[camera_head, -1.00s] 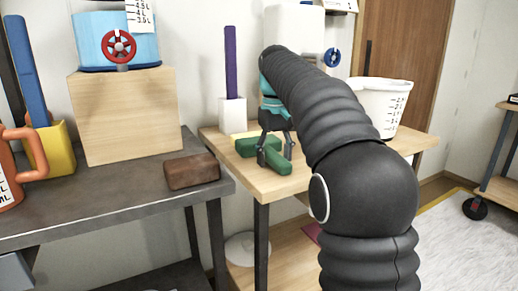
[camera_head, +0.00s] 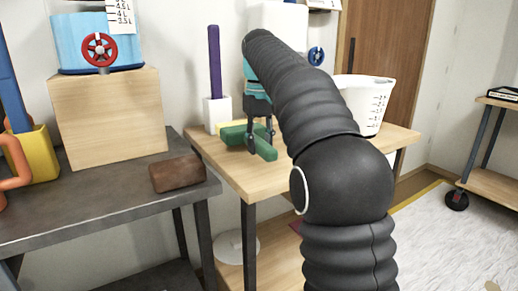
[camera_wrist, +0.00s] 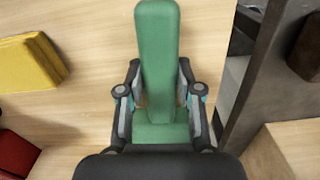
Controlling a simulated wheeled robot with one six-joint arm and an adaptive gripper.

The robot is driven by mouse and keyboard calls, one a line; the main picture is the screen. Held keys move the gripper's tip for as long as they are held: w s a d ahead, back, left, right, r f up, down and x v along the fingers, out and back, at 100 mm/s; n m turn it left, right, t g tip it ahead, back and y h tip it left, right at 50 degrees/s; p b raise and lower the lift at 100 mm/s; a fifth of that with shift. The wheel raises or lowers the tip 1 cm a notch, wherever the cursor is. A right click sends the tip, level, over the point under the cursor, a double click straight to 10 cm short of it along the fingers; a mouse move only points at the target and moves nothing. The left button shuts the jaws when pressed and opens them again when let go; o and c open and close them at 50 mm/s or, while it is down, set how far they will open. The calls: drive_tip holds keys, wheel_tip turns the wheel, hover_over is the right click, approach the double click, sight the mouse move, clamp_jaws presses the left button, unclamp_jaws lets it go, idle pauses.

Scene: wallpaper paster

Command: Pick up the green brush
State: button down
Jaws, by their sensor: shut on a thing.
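The green brush (camera_head: 262,146) is on or just above the light wooden table (camera_head: 216,155); I cannot tell whether it touches the top. In the wrist view the green brush (camera_wrist: 158,45) points away from me, its long narrow part ahead and a wider green part below, partly hidden by my wrist. My gripper (camera_head: 260,146) reaches down over it. In the wrist view my gripper (camera_wrist: 158,95) has one finger on each side of the brush, shut on it.
A yellow block (camera_wrist: 30,62) lies left of the brush in the wrist view. A white holder (camera_head: 217,114) with a purple stick (camera_head: 214,62) stands behind it. A white measuring bucket (camera_head: 362,105) stands at right. A brown block (camera_head: 178,174) lies on the dark table (camera_head: 100,205).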

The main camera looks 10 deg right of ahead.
drive_tip(key=s+d+r+p, duration=0.1)
drive_tip(key=s+d+r, duration=0.4)
drive_tip(key=d, duration=0.5)
wheel_tip(320, 180, up, 3)
drive_tip(key=shift+d+f+p, duration=0.15)
drive_tip(key=shift+d+p, duration=0.15)
drive_tip(key=shift+p, duration=0.05)
drive_tip(key=c, duration=1.3)
unclamp_jaws()
drive_tip(key=shift+c, duration=0.2)
drive_tip(key=shift+w, duration=0.1)
clamp_jaws()
